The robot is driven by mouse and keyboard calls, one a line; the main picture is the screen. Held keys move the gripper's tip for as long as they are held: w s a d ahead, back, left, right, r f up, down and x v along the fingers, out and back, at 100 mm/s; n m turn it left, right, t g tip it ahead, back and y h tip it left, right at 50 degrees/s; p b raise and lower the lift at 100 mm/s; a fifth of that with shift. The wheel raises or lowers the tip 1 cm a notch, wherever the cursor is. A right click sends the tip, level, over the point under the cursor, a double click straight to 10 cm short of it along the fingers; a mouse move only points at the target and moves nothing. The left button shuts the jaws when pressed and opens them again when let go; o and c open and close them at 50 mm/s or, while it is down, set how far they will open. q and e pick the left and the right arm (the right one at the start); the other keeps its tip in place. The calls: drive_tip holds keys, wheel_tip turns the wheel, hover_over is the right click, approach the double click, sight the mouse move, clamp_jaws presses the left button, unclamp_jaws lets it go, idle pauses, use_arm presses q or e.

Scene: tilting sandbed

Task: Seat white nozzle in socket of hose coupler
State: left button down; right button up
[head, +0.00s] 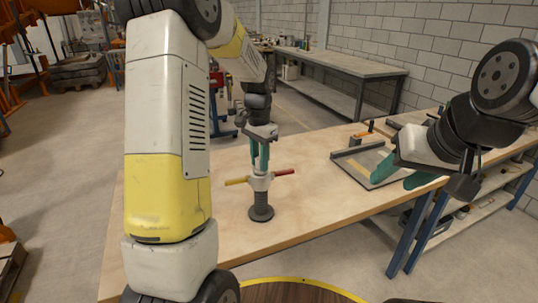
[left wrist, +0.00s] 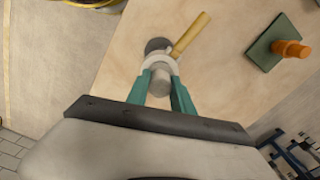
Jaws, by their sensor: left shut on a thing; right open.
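The nozzle (left wrist: 160,82) shows between the fingers in the left wrist view, right at the collar (left wrist: 163,62). The fingers mostly hide it in the head view, and I cannot tell how deep it sits. My right gripper (head: 391,184) is open and empty, above the bench's right side.
A dark-rimmed tray (head: 345,153) lies on the bench near my right gripper. An orange-handled item (head: 370,126) stands behind it; an orange piece on a dark plate (left wrist: 275,42) shows in the left wrist view. The bench left of the coupler is clear.

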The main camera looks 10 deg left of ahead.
use_arm(q)
drive_tip(key=shift+f, duration=0.1)
drive_tip(key=c, duration=1.1)
unclamp_jaws()
drive_tip(key=s+r+n+t, duration=0.1)
drive_tip(key=s+r, duration=0.1)
drive_tip(key=r, duration=0.6)
drive_tip(key=s+r, duration=0.3)
drive_tip(key=r, duration=0.4)
drive_tip(key=s+d+n+t+h, duration=0.2)
drive_tip(key=s+n+t, duration=0.3)
drive_tip(key=s, duration=1.4)
drive_tip(key=shift+d+n, duration=0.15)
drive_tip(key=shift+n, duration=0.15)
drive_tip(key=shift+s, duration=0.1)
